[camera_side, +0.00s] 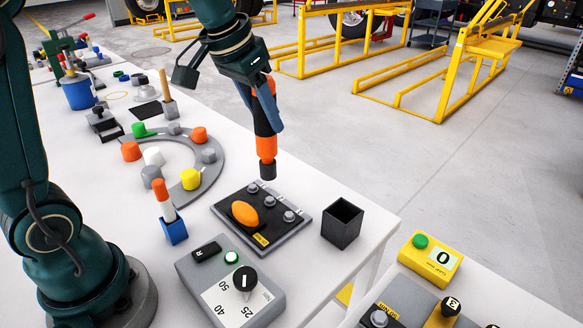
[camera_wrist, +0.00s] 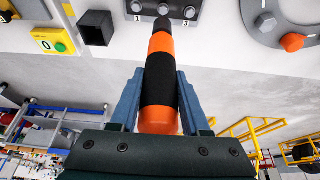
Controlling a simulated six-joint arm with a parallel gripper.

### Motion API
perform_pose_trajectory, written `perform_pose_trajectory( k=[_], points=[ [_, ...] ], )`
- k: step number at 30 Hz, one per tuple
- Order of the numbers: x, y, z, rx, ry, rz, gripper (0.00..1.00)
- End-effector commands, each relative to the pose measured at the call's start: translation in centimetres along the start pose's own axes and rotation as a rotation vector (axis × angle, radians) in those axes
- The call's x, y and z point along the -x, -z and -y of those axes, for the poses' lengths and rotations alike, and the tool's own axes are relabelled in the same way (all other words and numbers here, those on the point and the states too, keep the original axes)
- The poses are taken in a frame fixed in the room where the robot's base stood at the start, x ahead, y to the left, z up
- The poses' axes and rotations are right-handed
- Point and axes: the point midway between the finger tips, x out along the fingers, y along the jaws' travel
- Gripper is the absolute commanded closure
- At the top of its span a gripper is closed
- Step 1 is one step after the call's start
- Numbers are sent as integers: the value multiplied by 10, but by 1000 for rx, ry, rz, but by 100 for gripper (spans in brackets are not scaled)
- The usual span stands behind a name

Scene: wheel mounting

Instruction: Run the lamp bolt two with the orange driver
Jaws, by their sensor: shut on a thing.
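My gripper (camera_side: 266,108) is shut on the orange driver (camera_side: 266,143), an orange and black tool hanging roughly upright with its dark socket end down. In the wrist view the driver (camera_wrist: 160,85) lies between both fingers (camera_wrist: 160,98). The lamp plate (camera_side: 228,208) is a dark panel on a grey base with an orange oval lamp (camera_side: 244,213) and three bolts in a row: one (camera_side: 253,188), a middle one (camera_side: 269,201) and one (camera_side: 289,215). The socket appears above the plate, apart from it.
A black open box (camera_side: 342,223) stands right of the plate. A grey dial box (camera_side: 232,286) is in front. A blue holder (camera_side: 173,231) with an orange and white tool stands left. A curved grey rack (camera_side: 205,170) carries coloured knobs behind. The table's right edge is close.

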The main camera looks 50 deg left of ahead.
Motion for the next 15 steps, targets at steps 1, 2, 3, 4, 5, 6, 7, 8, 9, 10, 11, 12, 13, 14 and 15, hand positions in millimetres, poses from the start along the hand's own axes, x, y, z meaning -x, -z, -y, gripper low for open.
perform_pose_trajectory(
  k=[1, 2, 3, 4, 5, 6, 7, 8, 9, 10, 11, 12, 13, 14, 15],
  points=[
    [-4, -2, 0, 1, -1, -1, 100],
    [-6, -3, 0, 1, -1, 0, 100],
    [-10, -4, 0, 1, 0, 0, 100],
    [-12, -6, 0, 1, 0, 0, 100],
    [-15, -6, 0, 1, 0, -1, 100],
    [-18, -8, 0, 1, 0, 0, 100],
    [-20, -9, 0, 1, 0, -1, 100],
    [-23, -10, 0, 1, -1, 0, 100],
    [-26, -11, 0, 1, -1, -1, 100],
    [-28, -12, 0, 1, -1, 0, 100],
    [-30, -12, 0, 2, -1, 0, 100],
    [-32, -13, 0, 1, -1, -1, 100],
    [-34, -14, 0, 1, -1, -1, 100],
    [-36, -15, 0, 1, -1, -1, 100],
    [-37, -15, 0, 1, -1, -2, 100]
  ],
)
